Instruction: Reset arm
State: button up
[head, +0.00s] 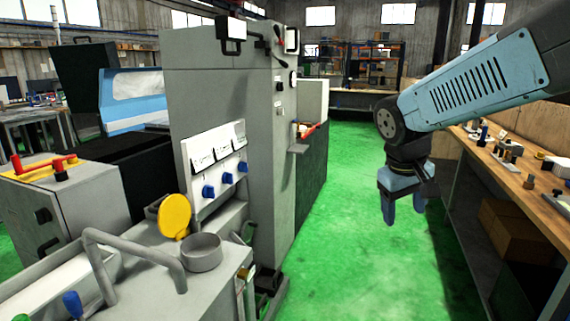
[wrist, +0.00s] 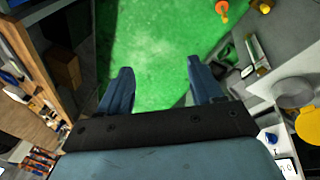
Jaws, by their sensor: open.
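My gripper (head: 405,208) hangs pointing down at the end of my blue arm, on the right side of the head view. It is over the green floor between the grey machine and the wooden bench. In the wrist view my gripper (wrist: 160,85) shows two dark blue fingers spread well apart. Nothing is between them but green floor far below. The gripper is open, empty and touching nothing.
The grey grinder (head: 225,120) stands to the left, with a yellow cap (head: 174,216), an open round cup (head: 201,252) and blue knobs. A wooden bench (head: 540,178) with small parts runs along the right. The green floor (head: 345,180) between them is clear.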

jog(key=s+r+m+t+y, duration=0.2)
jog(key=s+r, duration=0.1)
jog(key=s, duration=0.6)
jog(key=shift+a+t, duration=0.3)
jog(key=shift+a, duration=0.05)
jog(key=shift+s+a+r+m+t+y, duration=0.2)
jog(key=shift+s+m+t+y, duration=0.1)
jog(key=shift+s, duration=0.35)
jog(key=shift+c, duration=0.4)
